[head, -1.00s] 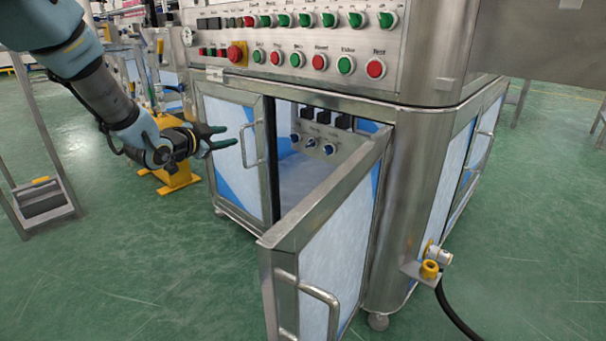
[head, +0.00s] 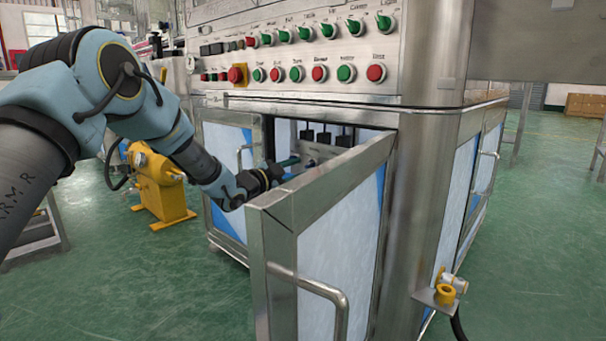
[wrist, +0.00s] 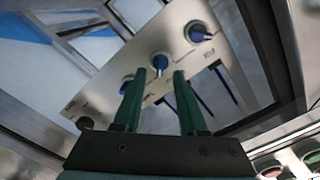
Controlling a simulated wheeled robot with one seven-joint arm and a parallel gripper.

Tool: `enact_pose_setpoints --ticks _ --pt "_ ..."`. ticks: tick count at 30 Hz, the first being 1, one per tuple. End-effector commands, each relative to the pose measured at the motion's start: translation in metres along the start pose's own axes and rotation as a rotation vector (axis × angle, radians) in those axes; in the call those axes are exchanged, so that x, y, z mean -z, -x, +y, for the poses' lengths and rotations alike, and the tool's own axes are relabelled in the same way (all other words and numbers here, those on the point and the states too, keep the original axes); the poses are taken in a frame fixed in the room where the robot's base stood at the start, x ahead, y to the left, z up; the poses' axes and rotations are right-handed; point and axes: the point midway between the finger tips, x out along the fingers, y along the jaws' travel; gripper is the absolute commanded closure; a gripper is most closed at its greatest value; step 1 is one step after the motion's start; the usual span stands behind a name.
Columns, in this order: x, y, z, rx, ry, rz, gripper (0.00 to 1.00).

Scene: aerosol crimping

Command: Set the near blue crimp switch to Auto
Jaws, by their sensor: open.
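My gripper (head: 291,168) reaches past the open door into the cabinet of the crimping machine. It is open and empty. In the wrist view its two green fingers (wrist: 165,76) point at a metal panel with three blue switches in a slanting row. The middle blue switch (wrist: 160,62) shows between the fingertips, and I see no contact. The lower-left blue switch (wrist: 126,85) is partly covered by the left finger. The upper-right blue switch (wrist: 198,32) is clear of the fingers. In the head view one blue switch (head: 311,163) shows just right of the gripper. The label writing is unreadable.
The open cabinet door (head: 330,225) stands close in front of my forearm. The cabinet's door frame (head: 270,138) is close on the left. Black blocks (head: 323,137) sit above the switches. Red and green buttons (head: 319,73) line the upper panel.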

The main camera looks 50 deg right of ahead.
Motion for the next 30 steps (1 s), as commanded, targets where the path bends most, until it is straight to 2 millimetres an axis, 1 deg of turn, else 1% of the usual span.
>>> enact_pose_setpoints --ticks 1,3,6,10,17,27,28,30 --pt "-0.002 -0.008 0.002 0.0 -0.001 0.001 0.59" --pt "-0.002 -0.015 0.002 0.0 0.001 0.0 0.59" --pt "-0.001 -0.023 0.001 0.0 0.0 0.0 0.59" --pt "0.0 -0.026 0.0 0.001 0.001 -0.001 0.59" --pt "0.0 -0.026 0.0 0.0 0.001 -0.001 0.6" --pt "0.0 -0.026 0.0 0.0 0.001 -0.001 0.98" --pt "0.0 -0.026 0.0 0.0 0.001 -0.001 1.0" --pt "0.0 -0.026 0.0 0.0 0.001 -0.001 1.0"
